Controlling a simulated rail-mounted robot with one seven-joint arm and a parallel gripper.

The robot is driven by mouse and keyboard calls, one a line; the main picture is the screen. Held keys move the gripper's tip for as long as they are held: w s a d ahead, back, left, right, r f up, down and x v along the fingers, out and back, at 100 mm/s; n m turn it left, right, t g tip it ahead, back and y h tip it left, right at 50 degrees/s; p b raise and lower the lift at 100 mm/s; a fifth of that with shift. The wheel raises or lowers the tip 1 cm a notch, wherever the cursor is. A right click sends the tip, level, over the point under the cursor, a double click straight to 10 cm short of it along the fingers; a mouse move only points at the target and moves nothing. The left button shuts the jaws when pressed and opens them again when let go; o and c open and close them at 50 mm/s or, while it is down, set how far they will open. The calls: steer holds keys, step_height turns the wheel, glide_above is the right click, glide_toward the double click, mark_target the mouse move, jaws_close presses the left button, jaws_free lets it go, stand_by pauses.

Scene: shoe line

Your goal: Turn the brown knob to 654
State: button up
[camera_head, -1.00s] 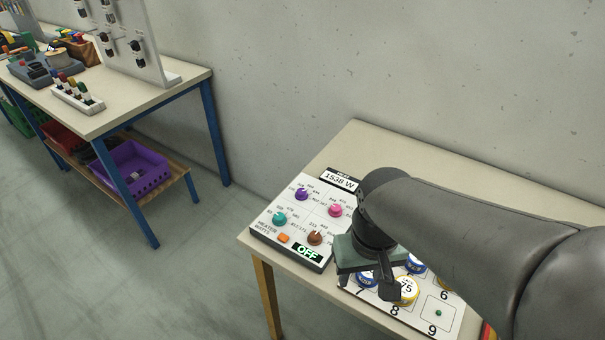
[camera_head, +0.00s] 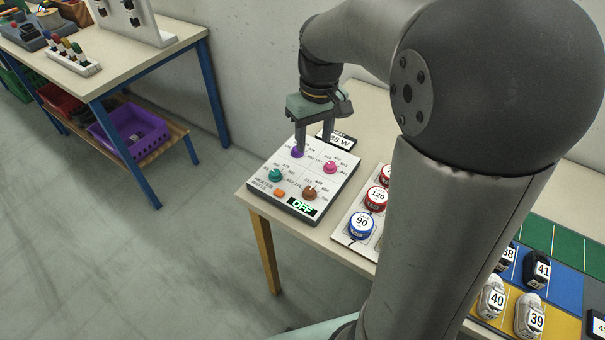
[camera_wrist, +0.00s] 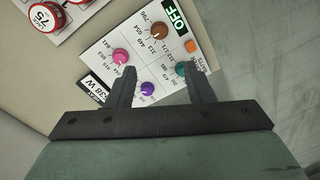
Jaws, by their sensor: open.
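The brown knob (camera_head: 310,193) sits at the front right of the white heater control panel (camera_head: 292,209), by the OFF sign. My gripper (camera_head: 314,143) is open and empty, pointing down over the back part of the panel, near the purple knob (camera_head: 297,152). In the wrist view its fingers (camera_wrist: 158,74) are apart, with no knob held.
The pink knob (camera_head: 330,167), teal knob (camera_head: 275,174) and orange button (camera_head: 279,193) share the panel. A power display (camera_wrist: 97,90) stands at its back. Right of it is a board with numbered discs (camera_head: 361,226). Shoes (camera_head: 491,297) stand farther right. The floor left is clear.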

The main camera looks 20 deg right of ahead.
mark_target(310, 190)
steer(key=f, duration=1.6)
steer(key=shift+s+a, duration=0.1)
steer(key=shift+a, duration=0.2)
steer(key=c, duration=1)
